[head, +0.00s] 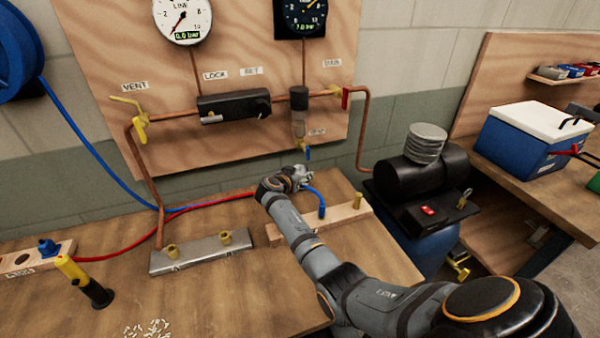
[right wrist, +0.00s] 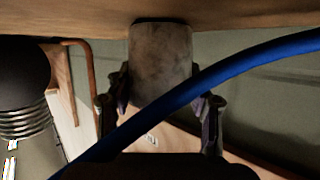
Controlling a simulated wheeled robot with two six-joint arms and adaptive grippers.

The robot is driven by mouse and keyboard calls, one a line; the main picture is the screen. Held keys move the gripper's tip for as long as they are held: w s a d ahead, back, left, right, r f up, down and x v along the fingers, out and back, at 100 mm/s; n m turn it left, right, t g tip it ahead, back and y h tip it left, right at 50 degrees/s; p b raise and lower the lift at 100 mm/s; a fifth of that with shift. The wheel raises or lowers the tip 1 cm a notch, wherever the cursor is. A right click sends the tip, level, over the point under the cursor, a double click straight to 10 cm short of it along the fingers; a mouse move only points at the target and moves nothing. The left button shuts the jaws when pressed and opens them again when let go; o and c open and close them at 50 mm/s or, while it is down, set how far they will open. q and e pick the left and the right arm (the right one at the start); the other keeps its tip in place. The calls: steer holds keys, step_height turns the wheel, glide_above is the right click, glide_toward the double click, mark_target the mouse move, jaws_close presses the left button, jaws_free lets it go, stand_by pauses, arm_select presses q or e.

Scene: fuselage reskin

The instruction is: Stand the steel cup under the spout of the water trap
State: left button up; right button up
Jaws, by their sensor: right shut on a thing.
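The steel cup (right wrist: 160,62) is a dull grey, mottled piece between the fingers of my right gripper (right wrist: 160,96) in the right wrist view. In the head view my right gripper (head: 303,176) is low in front of the panel, shut on the cup, which it mostly hides. The water trap (head: 298,127), with a dark top and a clear bowl, hangs on the copper pipe. Its spout with a blue tap (head: 308,153) is just above and behind the gripper. I cannot tell whether the cup touches the bench. My left gripper is not in view.
A blue hose (right wrist: 200,88) crosses close to the right wrist camera. A wooden block (head: 345,217) and a steel block (head: 200,252) with brass fittings lie on the bench. A yellow and black tool (head: 82,280) stands at left. A black compressor (head: 420,168) is at right.

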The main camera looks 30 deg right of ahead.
steer(key=shift+a+f, duration=0.1)
steer(key=shift+f, duration=0.1)
steer(key=o, duration=1.3)
steer(key=shift+r, duration=0.3)
steer(key=b+v, duration=0.1)
steer(key=v, duration=1)
steer(key=shift+s+a+f, duration=0.1)
steer(key=shift+a, duration=0.2)
steer(key=shift+s+a, duration=0.1)
steer(key=shift+a, duration=0.05)
